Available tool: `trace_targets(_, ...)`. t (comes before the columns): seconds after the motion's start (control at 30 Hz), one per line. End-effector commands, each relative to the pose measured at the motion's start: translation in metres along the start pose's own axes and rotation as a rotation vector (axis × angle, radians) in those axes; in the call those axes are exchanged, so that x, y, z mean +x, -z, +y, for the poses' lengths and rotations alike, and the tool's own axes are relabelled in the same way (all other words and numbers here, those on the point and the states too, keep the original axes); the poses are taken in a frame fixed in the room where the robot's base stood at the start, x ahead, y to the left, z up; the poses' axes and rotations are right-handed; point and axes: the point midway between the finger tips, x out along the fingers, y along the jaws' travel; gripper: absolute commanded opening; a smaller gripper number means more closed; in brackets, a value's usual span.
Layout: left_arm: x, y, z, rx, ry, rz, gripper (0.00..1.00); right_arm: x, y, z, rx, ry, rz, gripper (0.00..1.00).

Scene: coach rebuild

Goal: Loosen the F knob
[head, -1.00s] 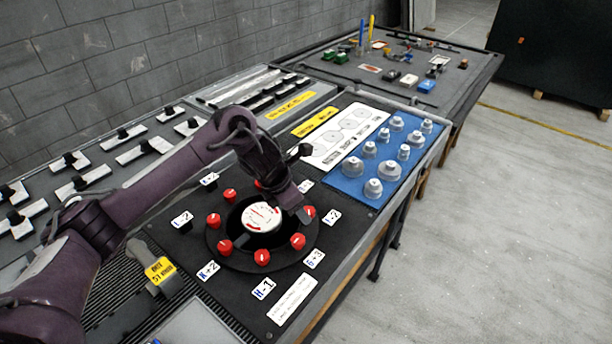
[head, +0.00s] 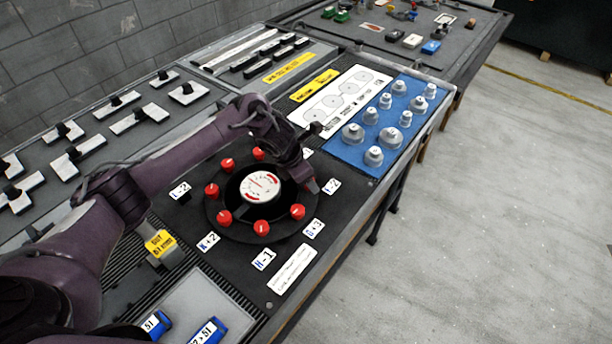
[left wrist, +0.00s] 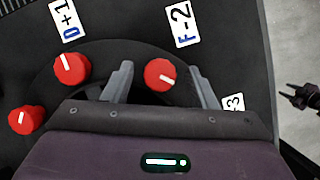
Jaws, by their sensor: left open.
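The F knob is a red knob with a white line (left wrist: 160,74) in the left wrist view, just below the F-2 label (left wrist: 183,23). My left gripper (left wrist: 161,85) is open, with one grey finger on each side of the knob; I cannot tell whether they touch it. In the head view my left gripper (head: 311,184) is at the right side of the black round plate (head: 226,222), beside the F-2 label (head: 331,186), and hides the F knob. A dark pronged shape (left wrist: 300,96) at the wrist view's right edge looks like my right gripper, too small to read.
Other red knobs (head: 261,227) ring the white gauge (head: 260,186). The D+1 knob (left wrist: 72,69) is left of the fingers. A blue panel (head: 343,150) with several grey knobs lies beyond. Open floor (head: 500,220) is on the right.

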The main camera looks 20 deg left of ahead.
Motion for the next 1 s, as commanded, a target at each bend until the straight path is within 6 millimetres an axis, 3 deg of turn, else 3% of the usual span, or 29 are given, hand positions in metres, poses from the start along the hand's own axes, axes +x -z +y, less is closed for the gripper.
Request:
trace_targets(0.13,0.0,0.0,0.0,0.0,0.0,0.0,0.51,0.001,-0.002,-0.007,0.004,0.008,-0.005,0.36)
trace_targets(0.47,0.0,0.0,0.0,-0.001,0.0,0.0,0.09,0.0,-0.022,-0.011,0.004,0.013,-0.033,0.36)
trace_targets(0.77,-0.001,0.0,0.0,-0.036,-0.015,0.0,0.09,0.0,-0.019,-0.005,0.001,0.006,-0.03,0.36)
trace_targets(1.0,-0.001,0.0,-0.001,-0.163,-0.07,0.0,0.09,-0.001,-0.016,-0.003,0.0,0.004,-0.026,0.36)
